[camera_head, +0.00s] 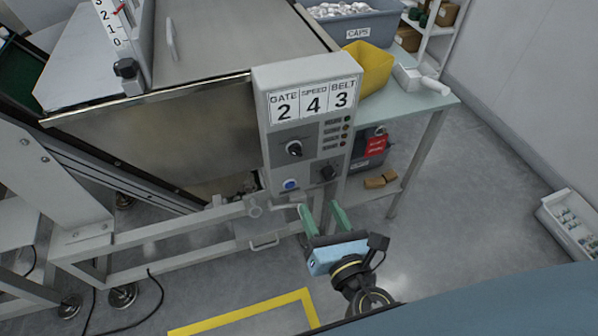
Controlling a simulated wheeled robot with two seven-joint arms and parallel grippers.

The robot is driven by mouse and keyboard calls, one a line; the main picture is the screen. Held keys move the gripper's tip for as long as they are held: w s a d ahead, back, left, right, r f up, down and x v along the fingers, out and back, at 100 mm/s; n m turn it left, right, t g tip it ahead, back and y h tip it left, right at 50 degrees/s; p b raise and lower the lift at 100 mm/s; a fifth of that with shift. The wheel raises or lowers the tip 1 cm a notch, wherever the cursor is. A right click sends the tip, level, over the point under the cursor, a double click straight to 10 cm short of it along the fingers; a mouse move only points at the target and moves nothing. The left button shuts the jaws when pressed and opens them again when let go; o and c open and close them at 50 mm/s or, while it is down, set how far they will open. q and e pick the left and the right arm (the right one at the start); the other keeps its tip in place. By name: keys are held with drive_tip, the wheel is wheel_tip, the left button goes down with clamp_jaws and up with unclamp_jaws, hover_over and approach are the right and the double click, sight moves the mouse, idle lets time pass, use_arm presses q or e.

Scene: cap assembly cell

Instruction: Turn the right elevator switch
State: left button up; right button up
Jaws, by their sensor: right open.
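A grey control box (279,118) stands upright in the middle, with a display panel (313,101) reading GATE 2, SPEED 4, BELT 3. Below it is a black rotary knob (294,149) on the left and a second black switch (328,172) at the lower right. I cannot read which one is labelled as the elevator switch. A blue button (290,184) sits at the lower left. My right gripper (320,206) is open and empty. Its green fingers point up, just below the box in the picture, and look apart from the switches. My left gripper is not in view.
A metal hopper and frame (165,140) fill the left. A table (420,105) with a yellow bin (367,68) and a CAPS crate (350,22) is behind right. A white tray (565,220) is at the far right. Grey floor is free between.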

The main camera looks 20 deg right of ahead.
sight(298, 155)
drive_tip(key=shift+n+t, duration=0.4)
drive_tip(key=shift+n, duration=0.1)
drive_tip(key=w, duration=0.4)
drive_tip(key=w+r, duration=0.1)
drive_tip(key=w, duration=0.3)
drive_tip(key=w+r, duration=0.1)
drive_tip(key=w, duration=0.3)
drive_tip(key=shift+a+r, duration=0.15)
drive_tip(key=shift+a, duration=0.2)
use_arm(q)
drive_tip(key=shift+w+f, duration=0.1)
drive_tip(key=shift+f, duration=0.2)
use_arm(e)
drive_tip(key=shift+w, duration=0.6)
drive_tip(key=shift+c, duration=0.4)
drive_tip(key=c, duration=0.9)
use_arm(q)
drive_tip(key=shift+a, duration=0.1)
use_arm(e)
drive_tip(key=shift+o, duration=0.2)
